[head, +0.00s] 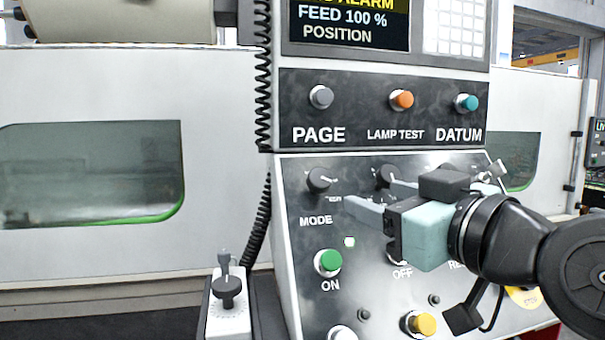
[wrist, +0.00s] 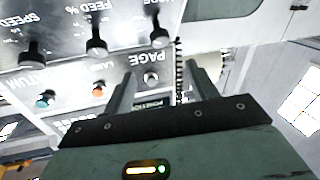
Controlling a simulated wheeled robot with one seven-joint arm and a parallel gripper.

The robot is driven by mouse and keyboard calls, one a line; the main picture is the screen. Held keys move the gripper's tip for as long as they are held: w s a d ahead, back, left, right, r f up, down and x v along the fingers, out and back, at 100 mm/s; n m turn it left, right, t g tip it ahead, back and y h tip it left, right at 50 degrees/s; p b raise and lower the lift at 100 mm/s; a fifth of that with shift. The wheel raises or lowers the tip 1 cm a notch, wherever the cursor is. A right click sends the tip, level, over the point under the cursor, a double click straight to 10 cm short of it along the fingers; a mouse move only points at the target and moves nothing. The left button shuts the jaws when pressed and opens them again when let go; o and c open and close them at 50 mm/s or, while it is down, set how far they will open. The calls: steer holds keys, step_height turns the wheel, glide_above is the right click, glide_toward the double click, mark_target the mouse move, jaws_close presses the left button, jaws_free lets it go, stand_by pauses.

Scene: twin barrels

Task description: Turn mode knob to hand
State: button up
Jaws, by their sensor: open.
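The mode knob (head: 318,180) is a dark round knob on the sloped control panel, above the word MODE in the head view. In the wrist view, where the lettering is upside down, the knob (wrist: 160,30) stands beyond my fingertips, near the top. Which position it points to is too small to read. My gripper (head: 369,193) is open, with two grey fingers apart and nothing between them. In the head view it is to the right of the mode knob and apart from it. Its fingers (wrist: 160,68) also show in the wrist view.
A second knob (head: 386,176) is partly behind my fingers. The PAGE button (head: 321,97), orange LAMP TEST button (head: 401,100) and teal DATUM button (head: 466,103) are above. A green ON button (head: 328,262) is below. A coiled black cable (head: 263,75) hangs along the panel's left edge.

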mark_target(323, 178)
steer(key=p+x, duration=0.5)
steer(key=x, duration=1)
steer(key=shift+w+a, duration=0.15)
steer(key=shift+w, duration=0.05)
steer(key=shift+x, duration=0.85)
steer(key=shift+f, duration=0.15)
steer(key=c, duration=1)
